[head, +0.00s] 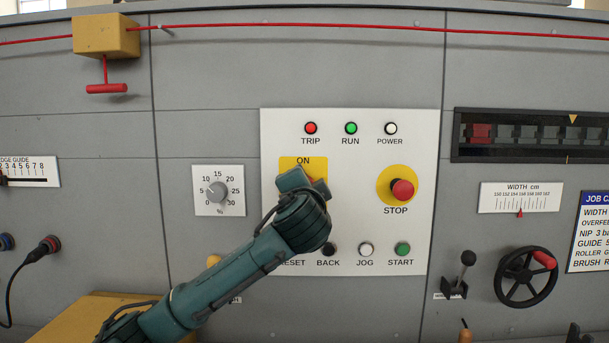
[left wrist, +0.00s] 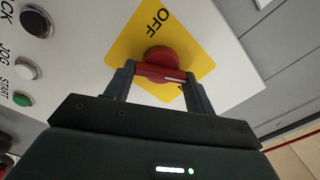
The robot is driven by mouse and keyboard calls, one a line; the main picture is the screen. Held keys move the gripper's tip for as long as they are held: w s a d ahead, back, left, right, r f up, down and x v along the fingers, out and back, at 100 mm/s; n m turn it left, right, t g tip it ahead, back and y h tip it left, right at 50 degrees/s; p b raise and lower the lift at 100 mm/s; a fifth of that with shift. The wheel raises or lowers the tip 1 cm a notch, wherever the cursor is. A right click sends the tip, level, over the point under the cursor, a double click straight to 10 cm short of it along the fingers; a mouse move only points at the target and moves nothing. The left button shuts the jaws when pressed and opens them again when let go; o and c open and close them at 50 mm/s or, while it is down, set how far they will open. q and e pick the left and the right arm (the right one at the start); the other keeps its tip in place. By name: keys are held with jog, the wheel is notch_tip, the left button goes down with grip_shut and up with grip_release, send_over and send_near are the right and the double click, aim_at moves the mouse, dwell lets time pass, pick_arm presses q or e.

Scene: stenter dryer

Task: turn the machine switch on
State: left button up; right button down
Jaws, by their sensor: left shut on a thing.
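The machine switch is a red rotary knob with a bar handle (left wrist: 160,72) on a yellow plate (left wrist: 197,62). In the left wrist view, the word OFF is readable on the plate, and a white mark shows on the handle. My left gripper (left wrist: 158,76) is shut on the handle, one finger at each end. In the head view my left gripper (head: 304,181) is against the plate. My right gripper is not in view.
The white panel (head: 350,190) carries TRIP, RUN and POWER lamps, a red STOP button (head: 402,190) right of the switch, and a row of buttons below. A dial (head: 217,191) is left of it. A red cord (head: 270,27) runs above; a handwheel (head: 525,277) is right.

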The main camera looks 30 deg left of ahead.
pick_arm(q)
jog(key=m+p, duration=0.5)
jog(key=shift+m, duration=0.4)
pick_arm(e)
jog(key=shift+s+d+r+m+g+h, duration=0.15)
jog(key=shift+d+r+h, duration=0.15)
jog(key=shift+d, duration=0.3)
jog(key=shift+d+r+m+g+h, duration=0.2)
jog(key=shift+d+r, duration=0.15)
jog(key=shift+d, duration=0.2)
pick_arm(q)
jog(key=shift+f, duration=0.1)
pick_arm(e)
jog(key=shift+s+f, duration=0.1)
pick_arm(q)
jog(key=o, duration=1)
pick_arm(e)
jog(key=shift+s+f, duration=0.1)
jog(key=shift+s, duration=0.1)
